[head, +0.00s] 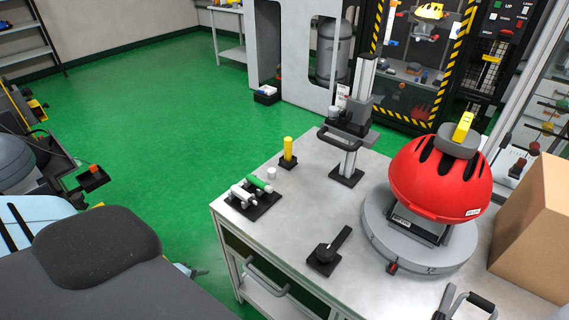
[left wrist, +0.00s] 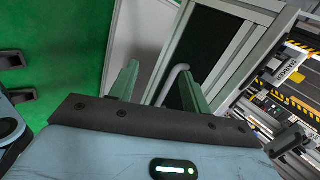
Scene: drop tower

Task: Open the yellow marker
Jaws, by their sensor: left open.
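The yellow marker (head: 288,147) stands upright in a small black base (head: 288,161) near the back left edge of the metal table. It is too small to tell where its cap ends. My left gripper shows in the head view as a small part (head: 190,270) beyond my dark arm link, left of the table's front side and well away from the marker. The marker is not in the left wrist view. My right gripper is not in view.
The table's middle is clear.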

